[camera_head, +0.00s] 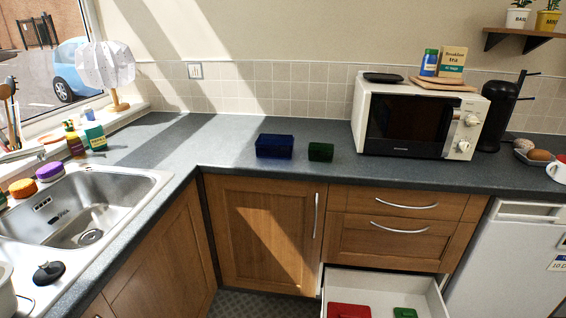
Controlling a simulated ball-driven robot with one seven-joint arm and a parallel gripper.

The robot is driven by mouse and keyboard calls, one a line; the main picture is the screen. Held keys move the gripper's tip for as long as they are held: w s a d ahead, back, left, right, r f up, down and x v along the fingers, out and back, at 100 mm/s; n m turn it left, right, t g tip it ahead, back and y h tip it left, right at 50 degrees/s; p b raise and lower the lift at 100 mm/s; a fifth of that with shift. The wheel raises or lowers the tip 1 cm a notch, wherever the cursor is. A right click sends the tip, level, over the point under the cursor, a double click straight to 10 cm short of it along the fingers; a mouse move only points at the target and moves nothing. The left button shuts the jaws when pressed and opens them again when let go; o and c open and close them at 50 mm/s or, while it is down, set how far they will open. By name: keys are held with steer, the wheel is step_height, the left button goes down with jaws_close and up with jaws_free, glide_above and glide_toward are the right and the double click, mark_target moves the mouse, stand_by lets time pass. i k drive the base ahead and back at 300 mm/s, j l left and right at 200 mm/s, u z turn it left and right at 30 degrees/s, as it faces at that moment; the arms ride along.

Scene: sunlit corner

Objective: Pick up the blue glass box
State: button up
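The blue glass box (274,146) sits on the dark grey countertop (225,150) near the corner, left of the microwave. It is a low, dark blue rectangular box and appears shut. A smaller dark green box (320,152) stands just to its right with a narrow gap between them. My gripper is not in view, and nothing is seen touching the blue box.
The white microwave (405,120) stands right of the boxes. The sink (85,215) is at the left. Below, an open drawer (385,285) juts out, holding a red box (349,311) and a green box (404,312). Counter left of the blue box is clear.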

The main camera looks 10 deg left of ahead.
mark_target(268, 146)
steer(key=i+u, duration=0.15)
steer(key=u, duration=0.3)
steer(key=i+u, duration=0.2)
steer(key=u, duration=0.25)
